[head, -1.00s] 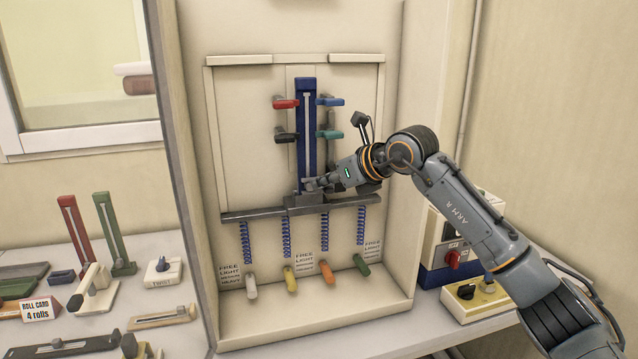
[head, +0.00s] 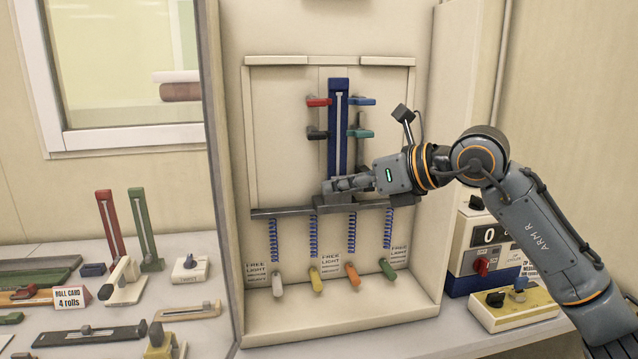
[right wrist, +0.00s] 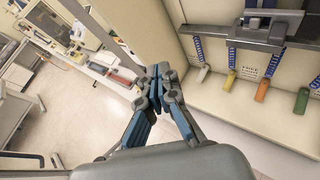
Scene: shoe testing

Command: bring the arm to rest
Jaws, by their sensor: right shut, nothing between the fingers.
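My right arm (head: 535,230) reaches in from the right of the head view. Its gripper (head: 335,187) is in front of the dark horizontal bar (head: 285,212), at the foot of the blue slotted upright (head: 338,120). In the right wrist view the fingers of the right gripper (right wrist: 158,85) are together with nothing between them. That view shows the bar (right wrist: 265,35) to the right of the fingers, apart from them. My left gripper is in neither view.
Red (head: 318,102), blue, black and green levers flank the upright. Springs and coloured handles (head: 352,272) hang below the bar. A counter box (head: 485,245) and a yellow switch box (head: 515,308) stand at right. Tools and a roll card (head: 72,297) crowd the left table.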

